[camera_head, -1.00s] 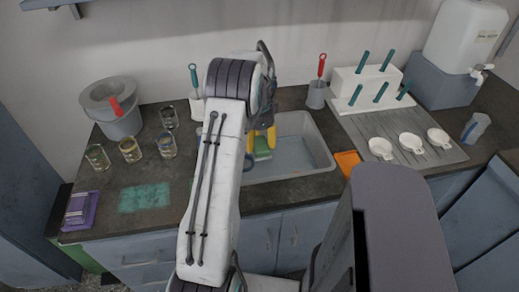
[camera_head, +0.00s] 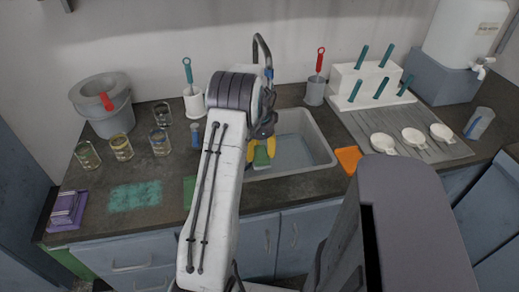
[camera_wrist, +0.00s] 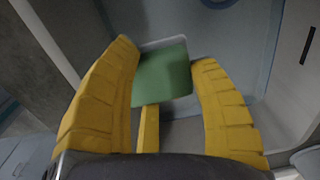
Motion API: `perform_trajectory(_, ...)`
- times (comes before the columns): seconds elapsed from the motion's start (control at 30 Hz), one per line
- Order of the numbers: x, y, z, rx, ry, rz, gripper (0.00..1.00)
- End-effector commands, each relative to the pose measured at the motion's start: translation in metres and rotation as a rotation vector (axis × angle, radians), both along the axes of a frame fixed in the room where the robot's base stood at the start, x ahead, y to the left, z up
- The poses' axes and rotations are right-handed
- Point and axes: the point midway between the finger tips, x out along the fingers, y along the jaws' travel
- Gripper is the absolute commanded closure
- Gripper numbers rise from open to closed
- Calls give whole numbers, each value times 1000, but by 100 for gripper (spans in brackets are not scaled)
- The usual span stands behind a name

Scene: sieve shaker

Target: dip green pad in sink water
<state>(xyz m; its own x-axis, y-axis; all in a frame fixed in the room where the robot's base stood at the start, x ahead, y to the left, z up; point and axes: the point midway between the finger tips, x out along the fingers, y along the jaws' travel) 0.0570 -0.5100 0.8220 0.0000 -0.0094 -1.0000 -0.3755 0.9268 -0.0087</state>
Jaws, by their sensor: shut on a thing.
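My gripper (camera_head: 262,152) has yellow fingers and is over the left part of the grey sink (camera_head: 325,143). It is shut on the green pad (camera_wrist: 162,76), which sits between the fingertips in the wrist view. In the head view the pad (camera_head: 262,158) shows just below the fingers, within the sink's outline. The sink's floor looks blue-grey; I cannot make out the water surface or whether the pad touches it. My arm hides the sink's left edge.
The faucet (camera_head: 262,50) rises behind my gripper. An orange pad (camera_head: 348,158) lies right of the sink, near a grey drainboard (camera_head: 440,148) with white dishes. A teal mat (camera_head: 135,196) and glass beakers (camera_head: 121,147) are on the left counter. Another green piece (camera_head: 189,190) shows beside my arm.

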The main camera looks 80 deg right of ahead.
Motion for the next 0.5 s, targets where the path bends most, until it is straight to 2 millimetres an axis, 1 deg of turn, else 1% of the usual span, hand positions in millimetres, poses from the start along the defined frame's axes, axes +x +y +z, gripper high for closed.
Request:
perform_trajectory(0.03, 0, 0, -10, 0, 0, 0, 74)
perform_trajectory(0.5, 0, 0, -59, 1, 0, 0, 74)
